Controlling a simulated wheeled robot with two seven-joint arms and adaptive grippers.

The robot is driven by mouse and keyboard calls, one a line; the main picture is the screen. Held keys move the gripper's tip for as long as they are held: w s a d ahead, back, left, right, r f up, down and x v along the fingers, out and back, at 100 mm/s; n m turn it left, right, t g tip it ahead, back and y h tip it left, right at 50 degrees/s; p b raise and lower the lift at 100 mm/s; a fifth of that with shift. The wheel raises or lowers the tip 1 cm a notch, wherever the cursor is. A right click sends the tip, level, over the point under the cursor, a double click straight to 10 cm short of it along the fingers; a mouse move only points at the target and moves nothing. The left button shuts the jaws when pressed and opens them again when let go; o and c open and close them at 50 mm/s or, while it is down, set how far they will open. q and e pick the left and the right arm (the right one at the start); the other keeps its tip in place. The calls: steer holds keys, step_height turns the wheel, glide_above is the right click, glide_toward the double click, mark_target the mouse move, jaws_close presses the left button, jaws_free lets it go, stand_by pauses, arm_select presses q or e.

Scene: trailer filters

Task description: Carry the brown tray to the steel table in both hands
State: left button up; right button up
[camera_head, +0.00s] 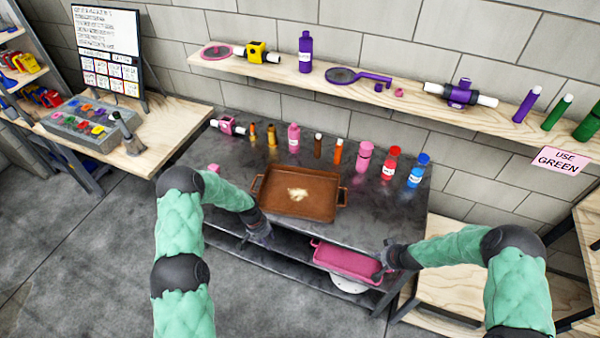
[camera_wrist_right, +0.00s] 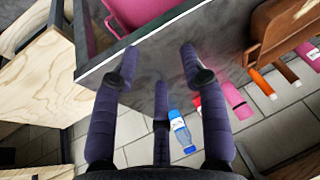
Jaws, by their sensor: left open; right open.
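The brown tray (camera_head: 264,193) rests flat on the dark grey metal table (camera_head: 222,160), a small pale heap in its middle. It has a handle at each short end. My left gripper (camera_head: 262,236) is open, low at the table's front edge, below the tray's left front corner and apart from the handle. My right gripper (camera_head: 382,268) is open at the table's front right, well away from the tray's right handle. In the right wrist view its spread fingers (camera_wrist_right: 158,68) hold nothing; the table edge (camera_wrist_right: 140,45) and brown tray (camera_wrist_right: 285,28) show beyond them.
A pink tray (camera_head: 345,262) sits on the shelf below the tabletop, close to my right gripper. Several bottles, such as a red-capped one (camera_head: 390,164) and a blue-capped one (camera_head: 418,171), line the table's back. A wooden bench (camera_head: 165,125) stands left; a wall shelf (camera_head: 410,100) runs above.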

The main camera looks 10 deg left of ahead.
steer(key=a+v, duration=0.1)
steer(key=v, duration=0.6)
steer(key=shift+d+r, duration=0.2)
steer(key=shift+d, duration=0.2)
steer(key=shift+w, duration=0.1)
arm_select(q)
step_height(320, 180, up, 7)
steer(key=a+p, duration=0.1)
steer(key=p, duration=0.1)
steer(key=shift+a+p, duration=0.15)
steer(key=shift+p, duration=0.15)
arm_select(e)
step_height(320, 180, up, 3)
steer(key=shift+f, duration=0.25)
arm_select(q)
steer(key=shift+f, duration=0.15)
arm_select(e)
steer(key=shift+f, duration=0.1)
